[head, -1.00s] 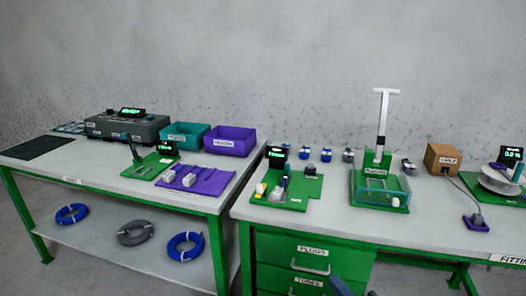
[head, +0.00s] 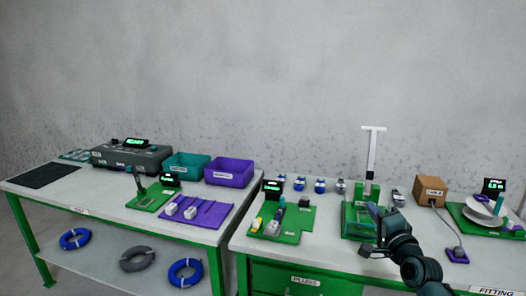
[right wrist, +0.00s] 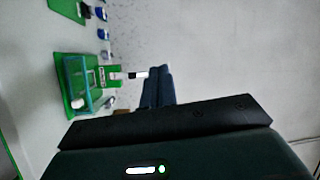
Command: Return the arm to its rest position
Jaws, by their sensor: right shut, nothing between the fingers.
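My right gripper (head: 372,229) is in the lower right of the head view, its dark arm coming up from the bottom edge. It is shut and empty, in front of the green press fixture (head: 357,222) and partly covering it. In the right wrist view the shut dark fingers (right wrist: 158,88) point away from the camera toward the wall, with the green press fixture (right wrist: 78,92) to their left. My left gripper does not show in the head view.
The right bench holds a green plug board (head: 284,218), a cardboard cable box (head: 429,190) and a white spool (head: 480,212). The left bench carries a teal bin (head: 186,166), a purple bin (head: 229,172) and a grey tester (head: 130,158). Blue cable coils (head: 185,272) lie on its lower shelf.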

